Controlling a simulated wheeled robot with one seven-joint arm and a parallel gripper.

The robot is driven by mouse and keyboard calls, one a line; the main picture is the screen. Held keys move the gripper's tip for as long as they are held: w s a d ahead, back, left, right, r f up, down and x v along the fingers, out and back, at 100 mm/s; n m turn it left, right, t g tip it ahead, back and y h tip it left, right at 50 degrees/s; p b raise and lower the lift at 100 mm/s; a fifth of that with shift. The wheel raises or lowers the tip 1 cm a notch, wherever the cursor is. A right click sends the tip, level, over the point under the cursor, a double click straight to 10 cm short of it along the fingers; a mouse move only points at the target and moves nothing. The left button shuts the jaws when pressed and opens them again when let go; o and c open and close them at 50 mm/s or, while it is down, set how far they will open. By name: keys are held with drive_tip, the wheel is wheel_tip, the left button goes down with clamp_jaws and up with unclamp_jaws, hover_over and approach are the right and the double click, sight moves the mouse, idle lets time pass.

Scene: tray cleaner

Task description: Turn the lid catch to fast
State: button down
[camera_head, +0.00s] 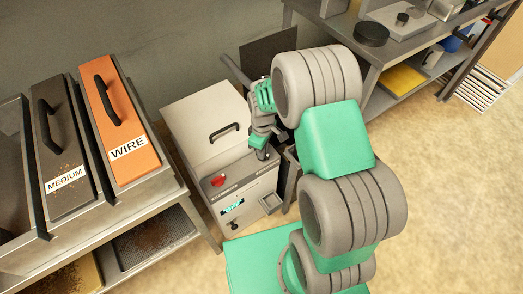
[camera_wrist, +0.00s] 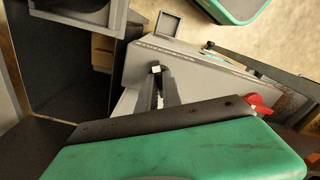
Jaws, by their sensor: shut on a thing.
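The tray cleaner (camera_head: 209,128) is a pale grey box with a handled lid, lid down, in the middle of the head view. Its front panel also shows in the wrist view (camera_wrist: 190,68). My gripper (camera_head: 262,150) reaches down to the right end of that panel. In the wrist view my gripper (camera_wrist: 158,88) has its fingers close together around the lid catch (camera_wrist: 156,69), a small dark piece with a pale tip. The fingers hide most of the catch, so I cannot read its setting.
A red knob (camera_head: 218,181) sits on the panel left of my gripper. A rack with an orange WIRE case (camera_head: 119,120) and a dark MEDIUM case (camera_head: 62,150) stands at left. A workbench (camera_head: 382,48) is at upper right. Floor at right is clear.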

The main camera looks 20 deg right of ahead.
drive_tip(key=m, duration=0.5)
drive_tip(key=shift+s+f+m, duration=0.1)
drive_tip(key=shift+s+m, duration=0.1)
drive_tip(key=shift+m, duration=0.2)
idle(0.4)
drive_tip(key=c, duration=1.5)
unclamp_jaws()
drive_tip(key=shift+w, duration=0.1)
drive_tip(key=shift+r+p, duration=0.2)
drive_tip(key=shift+p, duration=0.1)
wheel_tip(320, 180, up, 8)
drive_tip(key=shift+f+p, duration=0.2)
drive_tip(key=shift+p, duration=0.2)
